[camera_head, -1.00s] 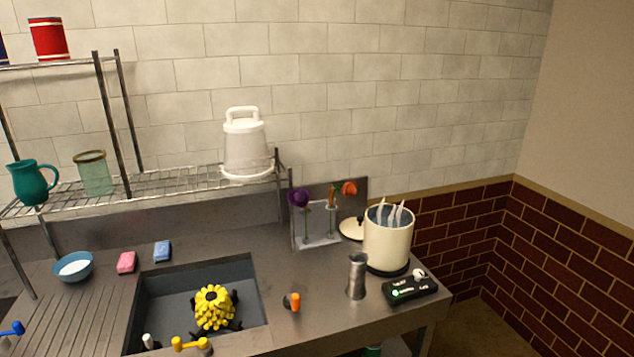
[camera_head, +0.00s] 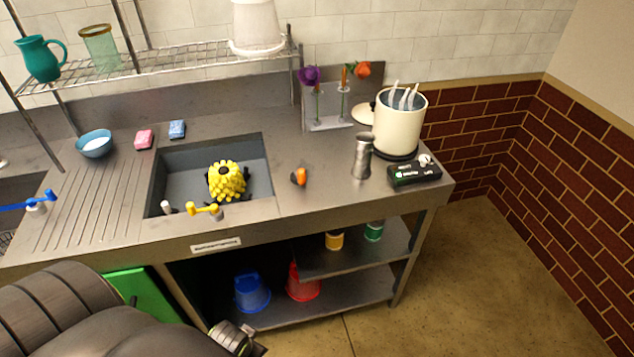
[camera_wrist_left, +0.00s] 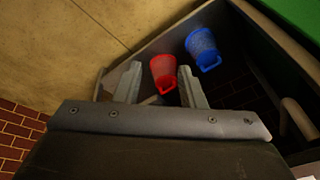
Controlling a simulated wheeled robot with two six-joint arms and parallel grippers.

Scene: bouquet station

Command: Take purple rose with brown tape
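A purple rose (camera_head: 310,76) stands upright in a clear holder (camera_head: 331,123) at the back of the counter, left of an orange flower (camera_head: 359,70). Both have thin green stems. A brownish band shows below the orange flower; tape on the purple rose's stem is too small to tell. My left gripper (camera_wrist_left: 157,84) is open and empty in the left wrist view, its fingers apart above the lower shelf area. It is far from the rose. My left arm fills the lower left of the head view. My right gripper is not in view.
A cream pot (camera_head: 399,128) and metal shaker (camera_head: 362,157) stand right of the holder, beside a black device (camera_head: 413,175). The sink holds a yellow object (camera_head: 226,180). Red (camera_head: 303,283) and blue (camera_head: 251,292) buckets sit below. Wire shelf (camera_head: 190,58) is at left.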

